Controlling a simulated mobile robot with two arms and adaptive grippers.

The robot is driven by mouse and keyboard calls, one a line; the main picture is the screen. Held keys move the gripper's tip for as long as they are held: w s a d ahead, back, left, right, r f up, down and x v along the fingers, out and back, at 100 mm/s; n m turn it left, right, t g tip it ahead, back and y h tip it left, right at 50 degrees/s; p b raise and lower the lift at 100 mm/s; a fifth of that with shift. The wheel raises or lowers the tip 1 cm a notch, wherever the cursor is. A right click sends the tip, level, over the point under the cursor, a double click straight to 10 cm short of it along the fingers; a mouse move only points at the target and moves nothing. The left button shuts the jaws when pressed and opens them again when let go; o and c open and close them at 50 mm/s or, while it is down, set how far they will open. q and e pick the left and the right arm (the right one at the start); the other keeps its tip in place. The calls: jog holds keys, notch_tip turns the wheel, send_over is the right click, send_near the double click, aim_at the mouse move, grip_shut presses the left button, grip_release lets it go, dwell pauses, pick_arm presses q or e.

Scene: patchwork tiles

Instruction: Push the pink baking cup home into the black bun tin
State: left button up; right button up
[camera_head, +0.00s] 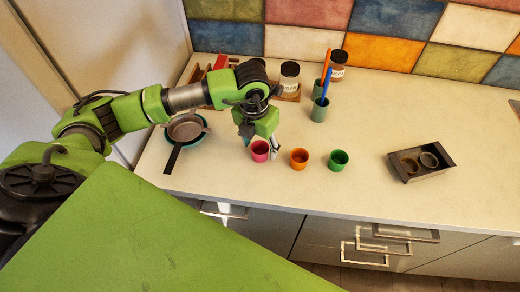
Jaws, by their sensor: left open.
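The pink baking cup (260,152) stands upright on the counter. My left gripper (261,146) comes down from above right at the pink cup, with a finger close beside the cup's right side. It is open; whether a finger touches the cup I cannot tell. The black bun tin (440,171) lies on the counter at the right, and two small round cups or hollows show in it. An orange cup (299,158) and a green cup (339,160) stand in a row to the right of the pink one. My right gripper is not in view.
Pans (187,130) lie at the left. Jars (290,77) and a green holder (320,108) with upright utensils stand along the back. The counter between the green cup and the tin is clear. The front edge runs above drawers.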

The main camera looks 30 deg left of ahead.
pick_arm(q)
jog(key=c, duration=0.9)
jog(key=shift+r, duration=0.1)
